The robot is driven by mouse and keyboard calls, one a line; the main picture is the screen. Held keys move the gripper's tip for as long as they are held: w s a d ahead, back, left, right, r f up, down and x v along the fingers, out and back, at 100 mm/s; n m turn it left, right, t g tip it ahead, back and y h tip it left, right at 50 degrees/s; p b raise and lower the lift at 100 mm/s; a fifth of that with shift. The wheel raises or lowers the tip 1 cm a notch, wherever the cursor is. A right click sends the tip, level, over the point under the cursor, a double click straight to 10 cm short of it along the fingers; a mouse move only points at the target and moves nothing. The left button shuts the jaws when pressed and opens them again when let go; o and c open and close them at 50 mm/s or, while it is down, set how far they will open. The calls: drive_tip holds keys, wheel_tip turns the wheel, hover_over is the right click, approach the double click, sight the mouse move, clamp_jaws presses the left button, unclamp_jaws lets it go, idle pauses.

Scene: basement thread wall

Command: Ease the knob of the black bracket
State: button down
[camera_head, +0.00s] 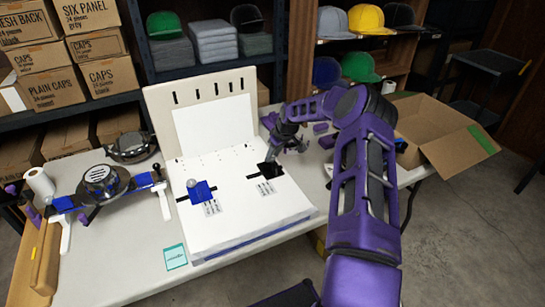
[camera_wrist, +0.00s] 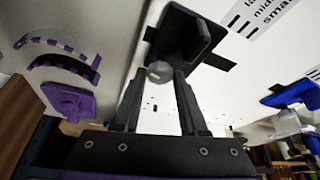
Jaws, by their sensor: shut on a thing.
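The black bracket (camera_head: 269,170) sits on the right half of the white board in the head view. In the wrist view the black bracket (camera_wrist: 187,38) is at the top centre, with its grey round knob (camera_wrist: 160,71) at its near end. My gripper (camera_head: 274,157) is at the bracket, reaching in from behind it. In the wrist view my gripper (camera_wrist: 158,80) has its two fingertips on either side of the knob, shut on it.
A blue bracket (camera_head: 199,190) with a grey knob sits left on the white board (camera_head: 222,222). Purple parts (camera_head: 326,141) lie on the table behind my gripper. An open cardboard box (camera_head: 440,140) stands at right, a cap press (camera_head: 103,183) at left.

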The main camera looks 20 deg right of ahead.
drive_tip(key=shift+d+n+y+b, duration=0.1)
drive_tip(key=shift+n+y+b, duration=0.45)
drive_tip(key=shift+n, duration=0.65)
drive_tip(key=shift+g, duration=0.4)
drive_tip(key=shift+c, duration=2.2)
unclamp_jaws()
drive_tip(key=shift+r, duration=0.1)
drive_tip(key=p+v, duration=0.1)
drive_tip(key=v, duration=1.6)
drive_tip(key=shift+r, duration=0.1)
